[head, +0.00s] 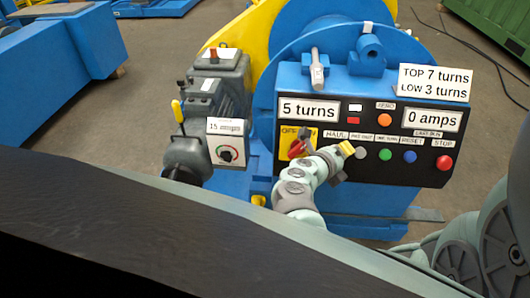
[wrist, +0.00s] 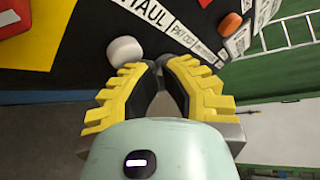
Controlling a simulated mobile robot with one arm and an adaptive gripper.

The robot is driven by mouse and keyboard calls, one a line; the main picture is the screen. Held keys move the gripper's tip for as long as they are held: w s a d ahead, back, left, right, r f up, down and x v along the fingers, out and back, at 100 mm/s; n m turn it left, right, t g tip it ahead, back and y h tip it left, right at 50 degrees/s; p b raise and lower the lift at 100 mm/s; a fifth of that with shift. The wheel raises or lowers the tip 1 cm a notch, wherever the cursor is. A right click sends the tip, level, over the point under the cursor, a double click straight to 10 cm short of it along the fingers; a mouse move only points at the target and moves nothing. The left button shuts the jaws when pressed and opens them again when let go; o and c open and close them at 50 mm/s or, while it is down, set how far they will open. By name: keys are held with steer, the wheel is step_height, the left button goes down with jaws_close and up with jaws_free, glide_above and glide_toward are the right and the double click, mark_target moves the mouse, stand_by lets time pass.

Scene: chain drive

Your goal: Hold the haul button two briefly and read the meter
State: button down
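The control panel (head: 362,170) is black on a blue housing in the head view. Its meter (head: 432,119) reads "0 amps", and a display (head: 308,110) reads "5 turns". The HAUL label (head: 336,135) shows above my gripper (head: 329,155), which hides the button under it. In the wrist view the white haul button (wrist: 125,51) shows below the HAUL label (wrist: 147,12). My gripper (wrist: 158,66) has its yellow-backed fingers drawn together, empty, with the tips just right of that button. I cannot tell whether they touch it.
A grey button (head: 360,152), green button (head: 385,154), blue button (head: 410,156) and red STOP button (head: 445,162) line the panel. A red-handled switch (head: 297,149) on yellow sits left of my gripper. A "15 amps" dial box (head: 226,142) stands further left. A sign reads "TOP 7 turns, LOW 3 turns" (head: 435,83).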

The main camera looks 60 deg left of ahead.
steer(key=shift+w+a+f+b, duration=0.3)
steer(key=shift+a+b, duration=0.05)
steer(key=shift+b, duration=0.1)
stand_by(0.9)
stand_by(2.3)
steer(key=shift+s+d+r+p, duration=0.45)
steer(key=shift+s+d+p, duration=0.05)
steer(key=shift+s+d, duration=0.1)
steer(key=shift+s+d+r+p, duration=0.6)
steer(key=shift+s+d, duration=0.15)
steer(key=shift+d, duration=0.1)
steer(key=shift+s+d+r+p, duration=0.55)
steer(key=shift+s+d, duration=0.15)
steer(key=shift+d, duration=0.1)
